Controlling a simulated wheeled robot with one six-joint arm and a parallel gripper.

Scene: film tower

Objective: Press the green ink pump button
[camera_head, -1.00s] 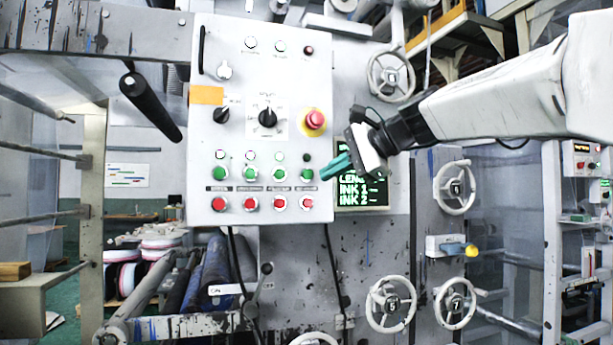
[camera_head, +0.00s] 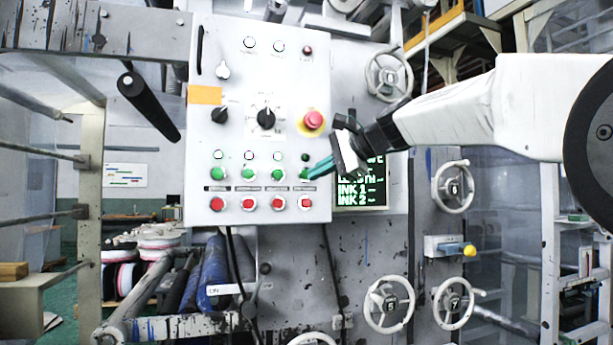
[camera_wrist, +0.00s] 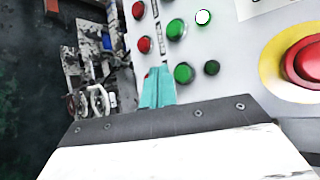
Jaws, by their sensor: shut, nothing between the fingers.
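The white control panel (camera_head: 234,135) has a row of green buttons above a row of red ones. The labels between the rows are too small to read, so I cannot tell which is the ink pump. My shut gripper (camera_head: 309,172), with teal fingers, has its tips at the rightmost green button (camera_head: 304,174), partly overlapping it. In the wrist view this button (camera_wrist: 184,73) shows just right of the fingertips (camera_wrist: 159,70), and the neighbouring green button (camera_wrist: 175,29) is above. I cannot tell whether the tips touch the panel.
A red emergency stop (camera_head: 313,120) on a yellow ring sits above the fingers. A dark small lamp (camera_head: 305,156) is over the rightmost green button, and a red button (camera_head: 306,203) is below.

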